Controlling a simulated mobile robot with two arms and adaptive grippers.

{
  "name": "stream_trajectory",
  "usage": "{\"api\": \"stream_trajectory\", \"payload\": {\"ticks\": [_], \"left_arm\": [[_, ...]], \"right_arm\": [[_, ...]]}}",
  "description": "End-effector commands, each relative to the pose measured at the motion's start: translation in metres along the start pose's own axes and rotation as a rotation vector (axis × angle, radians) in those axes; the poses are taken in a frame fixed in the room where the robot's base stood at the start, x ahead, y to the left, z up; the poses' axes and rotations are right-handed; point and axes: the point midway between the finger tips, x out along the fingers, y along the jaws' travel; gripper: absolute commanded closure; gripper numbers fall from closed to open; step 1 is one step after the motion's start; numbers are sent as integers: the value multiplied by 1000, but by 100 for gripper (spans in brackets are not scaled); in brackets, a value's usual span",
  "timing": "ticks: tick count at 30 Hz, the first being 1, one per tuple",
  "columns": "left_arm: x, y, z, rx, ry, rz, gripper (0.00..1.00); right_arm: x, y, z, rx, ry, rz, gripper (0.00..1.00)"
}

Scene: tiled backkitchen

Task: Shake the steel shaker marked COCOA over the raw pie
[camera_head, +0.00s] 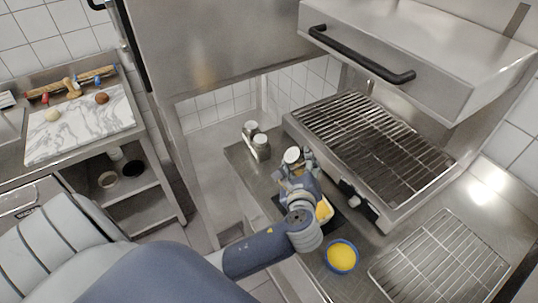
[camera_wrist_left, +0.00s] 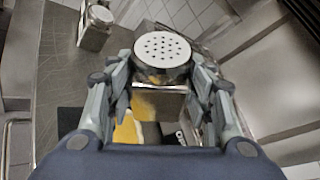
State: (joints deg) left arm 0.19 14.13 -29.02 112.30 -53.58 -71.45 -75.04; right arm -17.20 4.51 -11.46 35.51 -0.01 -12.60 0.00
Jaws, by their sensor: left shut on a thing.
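My left gripper (camera_head: 298,168) is shut on a steel shaker (camera_head: 291,155) with a pale, perforated lid. In the left wrist view the shaker (camera_wrist_left: 162,48) stands between the fingers with its holed lid toward the camera. I cannot read a COCOA mark on it. Below the gripper a yellow food, perhaps the raw pie (camera_head: 323,211), lies on a dark mat or tray, partly hidden by my wrist. It also shows in the left wrist view (camera_wrist_left: 130,127), partly behind the shaker. My right gripper is not in view.
Two more shakers (camera_head: 256,141) stand at the counter's back left. A blue bowl with yellow contents (camera_head: 341,256) is near the front edge. A grill (camera_head: 372,140) stands close at right, under a steel hood with a black handle (camera_head: 362,55). A wire rack (camera_head: 440,262) lies front right.

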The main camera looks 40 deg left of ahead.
Motion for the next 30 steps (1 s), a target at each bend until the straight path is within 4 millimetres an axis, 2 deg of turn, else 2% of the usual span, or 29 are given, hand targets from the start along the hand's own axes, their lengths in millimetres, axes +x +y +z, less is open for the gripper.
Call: {"api": "stream_trajectory", "payload": {"ticks": [1,3,6,10,17,25,27,30], "left_arm": [[-7,-18,1,-47,21,-62,80],[-16,-36,-4,-119,56,-138,80],[-27,-54,-12,-197,103,-220,80],[-38,-68,-20,-258,148,-284,80],[-41,-71,-26,-332,169,-322,80],[-37,-64,-37,-514,178,-379,80],[-36,-62,-42,-546,178,-390,80],[-35,-60,-44,-586,179,-401,80]], "right_arm": [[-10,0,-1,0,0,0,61],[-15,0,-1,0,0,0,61],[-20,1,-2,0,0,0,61],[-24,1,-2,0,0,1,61],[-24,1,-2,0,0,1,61],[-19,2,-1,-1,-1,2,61],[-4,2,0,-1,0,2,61],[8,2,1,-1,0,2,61]]}}
